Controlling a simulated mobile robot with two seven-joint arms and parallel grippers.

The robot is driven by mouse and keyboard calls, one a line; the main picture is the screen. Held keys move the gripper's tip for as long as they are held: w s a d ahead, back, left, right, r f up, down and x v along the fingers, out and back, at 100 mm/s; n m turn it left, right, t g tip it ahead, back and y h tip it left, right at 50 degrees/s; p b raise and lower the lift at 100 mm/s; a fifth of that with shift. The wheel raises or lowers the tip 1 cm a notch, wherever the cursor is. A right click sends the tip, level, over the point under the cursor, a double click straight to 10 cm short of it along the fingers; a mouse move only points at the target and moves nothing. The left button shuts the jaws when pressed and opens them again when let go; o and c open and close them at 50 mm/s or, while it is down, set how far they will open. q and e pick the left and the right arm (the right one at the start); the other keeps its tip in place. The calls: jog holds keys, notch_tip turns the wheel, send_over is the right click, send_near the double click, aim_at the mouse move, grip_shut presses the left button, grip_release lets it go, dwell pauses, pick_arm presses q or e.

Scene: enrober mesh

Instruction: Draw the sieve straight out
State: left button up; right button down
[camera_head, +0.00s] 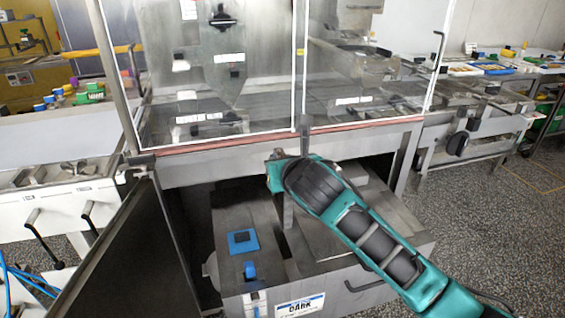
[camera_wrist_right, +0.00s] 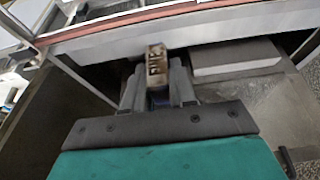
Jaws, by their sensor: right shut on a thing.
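My right gripper (camera_wrist_right: 157,88) is shut on a narrow metal piece with brown-stained openings (camera_wrist_right: 156,65), which looks like the end of the sieve. That piece sticks up between the two grey fingers in the right wrist view. The rest of the sieve is hidden below the fingers and in the dark. In the head view my right gripper (camera_head: 288,208) hangs below the teal wrist, over the grey tank (camera_head: 228,215) in the open lower bay. My arm covers much of this spot. My left gripper is in neither view.
A steel rail with a reddish edge (camera_head: 250,142) and clear panels stand above the bay. An open dark door (camera_head: 135,250) is on the left. A pale lid-like block (camera_wrist_right: 235,60) lies right of the fingers. The tank front bears a DARK label (camera_head: 300,305). Speckled floor (camera_head: 490,220) is clear at right.

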jog(key=shift+r+p, duration=1.8)
jog(key=shift+p, duration=0.05)
jog(key=shift+r, duration=0.5)
notch_tip(320, 180, up, 9)
dwell(0.4)
